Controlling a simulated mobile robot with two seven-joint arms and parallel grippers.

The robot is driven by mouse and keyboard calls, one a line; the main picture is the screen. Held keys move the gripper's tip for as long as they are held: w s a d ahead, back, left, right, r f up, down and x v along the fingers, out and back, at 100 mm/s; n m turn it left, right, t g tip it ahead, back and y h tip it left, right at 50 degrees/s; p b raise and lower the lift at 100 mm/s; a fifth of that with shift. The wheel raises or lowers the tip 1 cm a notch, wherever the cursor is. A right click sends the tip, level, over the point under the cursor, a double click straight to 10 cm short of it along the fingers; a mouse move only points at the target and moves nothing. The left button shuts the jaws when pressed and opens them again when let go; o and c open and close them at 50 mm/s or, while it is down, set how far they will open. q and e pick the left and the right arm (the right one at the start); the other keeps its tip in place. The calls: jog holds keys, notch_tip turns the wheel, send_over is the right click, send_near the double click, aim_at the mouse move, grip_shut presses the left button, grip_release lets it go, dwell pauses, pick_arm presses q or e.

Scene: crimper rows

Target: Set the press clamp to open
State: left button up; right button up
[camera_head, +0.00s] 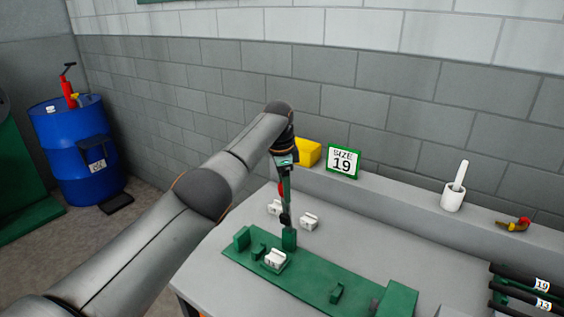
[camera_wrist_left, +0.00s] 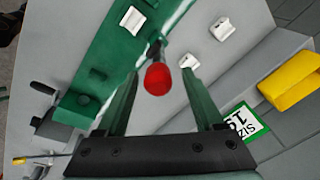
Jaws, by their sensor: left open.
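The press clamp stands on a long green base plate (camera_head: 315,278) on the bench. Its red knob (camera_wrist_left: 158,78) sits on a dark lever, and the knob also shows in the head view (camera_head: 281,188), partly hidden by my gripper. My left gripper (camera_wrist_left: 160,75) is open, with one green finger on each side of the red knob and visible gaps between. In the head view my left gripper (camera_head: 286,200) points down over the clamp's green post (camera_head: 289,239). The lever looks roughly upright, but its exact angle is hard to tell. My right gripper is not in view.
White blocks stand near the clamp, one (camera_head: 309,221) behind it and one (camera_head: 275,259) on the plate. A size 19 sign (camera_head: 343,162) and a yellow object (camera_head: 308,152) stand on the back ledge. Dark tubes (camera_head: 520,292) lie at right. A blue drum (camera_head: 78,150) stands far left.

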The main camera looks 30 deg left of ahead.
pick_arm(q)
notch_tip(320, 180, up, 11)
jog(key=s, duration=0.1)
jog(key=shift+s+f+b, duration=0.2)
jog(key=shift+s+b, duration=0.2)
